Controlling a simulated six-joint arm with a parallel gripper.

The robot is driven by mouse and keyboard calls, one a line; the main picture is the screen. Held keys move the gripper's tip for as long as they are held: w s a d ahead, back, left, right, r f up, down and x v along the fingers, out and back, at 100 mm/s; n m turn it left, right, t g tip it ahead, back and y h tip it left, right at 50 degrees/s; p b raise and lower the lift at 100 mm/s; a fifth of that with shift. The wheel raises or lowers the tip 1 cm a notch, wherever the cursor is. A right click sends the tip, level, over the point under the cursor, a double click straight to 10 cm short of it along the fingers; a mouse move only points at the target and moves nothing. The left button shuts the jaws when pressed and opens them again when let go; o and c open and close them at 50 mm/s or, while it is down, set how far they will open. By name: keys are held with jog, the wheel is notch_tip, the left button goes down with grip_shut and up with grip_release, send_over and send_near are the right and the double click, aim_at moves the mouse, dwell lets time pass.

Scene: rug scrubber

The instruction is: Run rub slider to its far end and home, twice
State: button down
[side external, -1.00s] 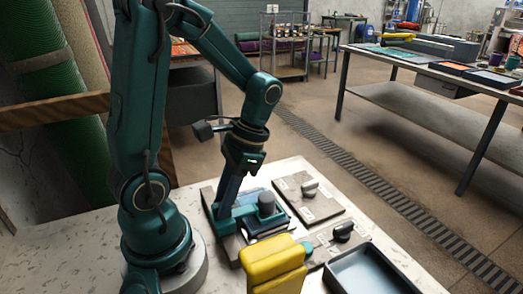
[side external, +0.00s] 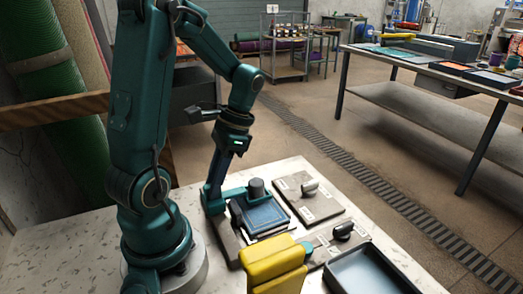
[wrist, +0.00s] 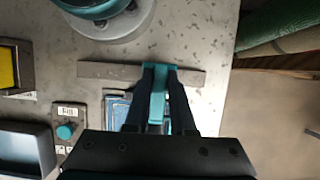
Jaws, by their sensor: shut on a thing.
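The rub slider (side external: 236,193) is a teal bar with a dark grey knob on its right end in the side view. My gripper (side external: 213,207) is shut on the slider's left end, pointing down. In the wrist view, my gripper's two dark fingers (wrist: 162,75) stand either side of the teal slider piece (wrist: 157,105). Part of the blue pad (wrist: 116,108) shows left of the fingers; the rest is hidden.
A panel with a grey lever (side external: 309,188) stands to the right, and a panel with a dark knob (side external: 343,231) nearer. A teal button (side external: 305,248), a yellow block (side external: 272,262) and a grey-blue tray (side external: 368,270) are at the front. Speckled table is bare at left.

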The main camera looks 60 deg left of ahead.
aim_at(225, 193)
jog(key=shift+w+a, duration=0.1)
jog(key=shift+a, duration=0.2)
jog(key=c, duration=1.1)
grip_release()
jog(key=o, duration=0.3)
jog(key=shift+o, duration=0.2)
jog(key=shift+d, duration=0.1)
jog(key=shift+r, duration=0.1)
jog(key=shift+v, duration=2.45)
jog(key=shift+d, duration=0.1)
